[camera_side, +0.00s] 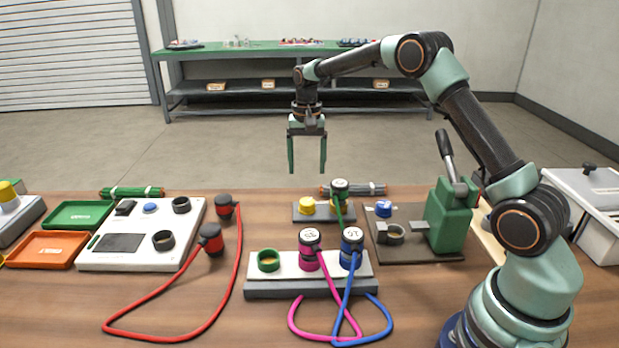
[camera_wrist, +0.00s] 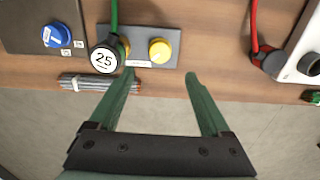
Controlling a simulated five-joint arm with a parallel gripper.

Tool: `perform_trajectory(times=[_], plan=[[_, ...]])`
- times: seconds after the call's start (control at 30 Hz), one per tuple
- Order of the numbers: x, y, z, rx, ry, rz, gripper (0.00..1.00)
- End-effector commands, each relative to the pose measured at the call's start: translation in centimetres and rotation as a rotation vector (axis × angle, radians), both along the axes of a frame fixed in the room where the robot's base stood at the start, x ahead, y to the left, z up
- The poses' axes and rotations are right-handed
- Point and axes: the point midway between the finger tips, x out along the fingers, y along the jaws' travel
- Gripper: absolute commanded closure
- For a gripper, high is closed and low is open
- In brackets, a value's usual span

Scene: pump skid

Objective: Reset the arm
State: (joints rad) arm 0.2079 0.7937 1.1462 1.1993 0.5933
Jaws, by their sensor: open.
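My gripper (camera_side: 307,158) hangs open and empty above the back of the wooden table, its two green fingers pointing down. In the wrist view the gripper (camera_wrist: 163,85) shows its fingers spread, with bare table edge and floor between them. Below it stands a small grey block (camera_side: 298,216) with a yellow knob (camera_side: 307,205) and a green-cabled plug (camera_side: 340,187). In the wrist view the plug (camera_wrist: 103,60) is marked 25 and the yellow knob (camera_wrist: 160,51) is beside it. The fingers appear apart from these things.
A white block (camera_side: 270,280) holds magenta (camera_side: 310,258) and blue (camera_side: 352,258) cabled plugs. A green hand press (camera_side: 447,215) stands at right. A white panel (camera_side: 140,235), a red cable (camera_side: 238,270), a green tray (camera_side: 78,216) and an orange tray (camera_side: 47,250) are at left.

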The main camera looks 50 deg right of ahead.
Motion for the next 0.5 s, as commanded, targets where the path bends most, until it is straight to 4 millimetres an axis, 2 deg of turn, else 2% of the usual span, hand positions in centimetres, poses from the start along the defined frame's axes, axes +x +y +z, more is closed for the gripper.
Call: perform_trajectory(times=[0.2, 0.5], plan=[[0.0, 0.0, 1.5, 0.000, 0.000, 0.000, 0.18], [0.0, 0.0, 1.6, 0.000, 0.000, 0.000, 0.18]])
